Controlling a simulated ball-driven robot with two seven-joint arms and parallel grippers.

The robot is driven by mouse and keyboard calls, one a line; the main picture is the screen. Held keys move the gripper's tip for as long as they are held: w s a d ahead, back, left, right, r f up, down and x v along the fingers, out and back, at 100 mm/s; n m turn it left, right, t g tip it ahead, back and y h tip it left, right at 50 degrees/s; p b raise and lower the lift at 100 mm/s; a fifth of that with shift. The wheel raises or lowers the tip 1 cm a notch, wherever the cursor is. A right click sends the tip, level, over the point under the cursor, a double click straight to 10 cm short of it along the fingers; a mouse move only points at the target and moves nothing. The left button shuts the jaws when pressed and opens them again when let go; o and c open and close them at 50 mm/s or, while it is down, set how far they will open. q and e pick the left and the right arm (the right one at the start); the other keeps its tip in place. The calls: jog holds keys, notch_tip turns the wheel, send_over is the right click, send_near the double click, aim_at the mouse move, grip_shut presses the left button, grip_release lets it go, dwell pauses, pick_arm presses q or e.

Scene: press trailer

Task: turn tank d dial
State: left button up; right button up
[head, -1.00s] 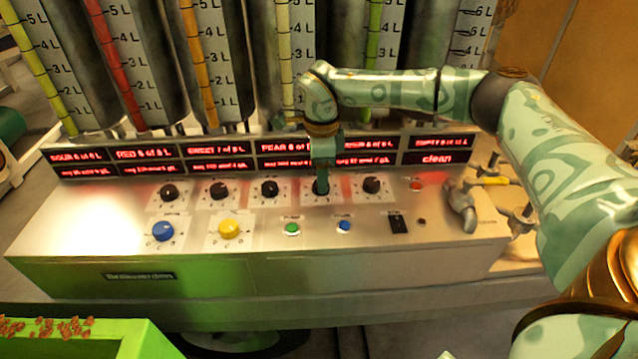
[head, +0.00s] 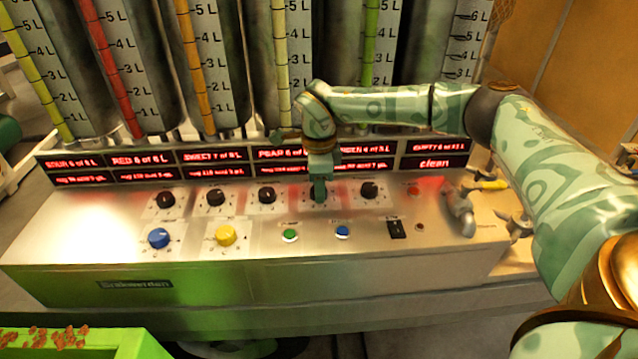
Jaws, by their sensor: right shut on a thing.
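The sloping metal control panel (head: 90,225) has a row of black dials along its top. My right gripper (head: 318,192) points down onto the fourth dial from the left and is shut on it. That dial is almost wholly hidden by the fingers, so its pointer and setting cannot be read. The third dial (head: 266,195) is just to its left and the fifth dial (head: 368,190) to its right. My left gripper is not in view.
Red-lit displays (head: 212,172) run behind the dials, below several tall graduated tanks. A blue knob (head: 158,238), a yellow knob (head: 226,236), a green button (head: 290,236) and a black switch (head: 396,229) sit in front. A tap (head: 462,215) stands at the right.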

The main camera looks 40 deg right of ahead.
jog(key=n+p, duration=0.4)
jog(key=shift+r+p, duration=0.3)
jog(key=n+p, duration=0.2)
jog(key=n, duration=0.2)
jog(key=shift+f+p, duration=0.1)
jog(key=shift+p, duration=0.25)
jog(key=n+p, duration=0.1)
jog(key=n, duration=0.4)
jog(key=shift+f, duration=0.1)
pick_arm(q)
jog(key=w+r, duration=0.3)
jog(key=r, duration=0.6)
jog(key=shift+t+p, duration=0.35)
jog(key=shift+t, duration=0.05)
pick_arm(e)
jog(key=n, duration=0.4)
jog(key=shift+f+n, duration=0.1)
jog(key=shift+n, duration=0.3)
jog(key=o, duration=1)
